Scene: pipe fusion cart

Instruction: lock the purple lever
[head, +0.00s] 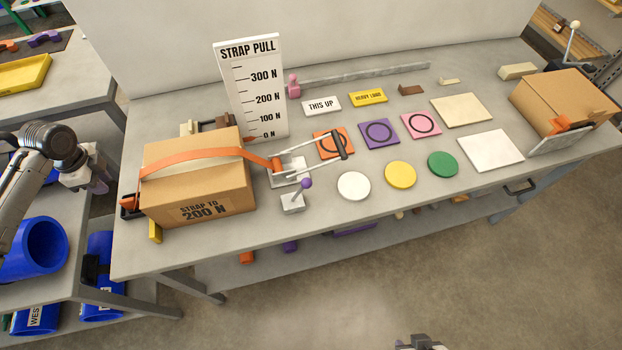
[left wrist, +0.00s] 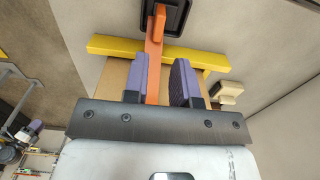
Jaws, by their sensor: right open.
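The purple lever (head: 306,184) is a short stick with a purple ball knob on a pale base (head: 292,204), standing on the bench right of the strapped box. The knob is up, and whether it is locked cannot be told. My left gripper (head: 103,183) is left of the box, away from the lever. In the left wrist view its purple-padded fingers (left wrist: 161,80) are apart, with the orange strap (left wrist: 154,55) showing in the gap; contact cannot be told. My right gripper (head: 420,342) is only partly visible at the bottom edge, open, far from the lever.
The cardboard box (head: 195,180) carries an orange strap to a ratchet with a long handle (head: 343,143), close behind the lever. Coloured discs (head: 400,174) lie to its right. A yellow corner piece (left wrist: 105,46) shows beyond my left fingers.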

